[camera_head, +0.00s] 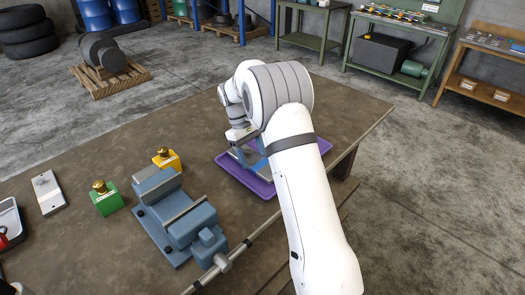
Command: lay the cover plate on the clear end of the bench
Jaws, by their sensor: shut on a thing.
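My gripper (246,153) is low over a purple tray (262,190) near the bench's far right end. It is shut on a flat grey piece (233,162) that looks like the cover plate. My wrist and forearm hide much of this piece and part of the tray. A blue patch shows beside the jaws. I cannot tell whether the piece touches the tray. The brown bench (100,160) runs across the view.
A blue-grey vise (178,222) stands left of the tray, its bar reaching toward the near edge. A yellow block (168,160) and a green block (106,200), each brass-topped, stand beside it. A light grey block (48,193) lies further left. The bench's far left surface is bare.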

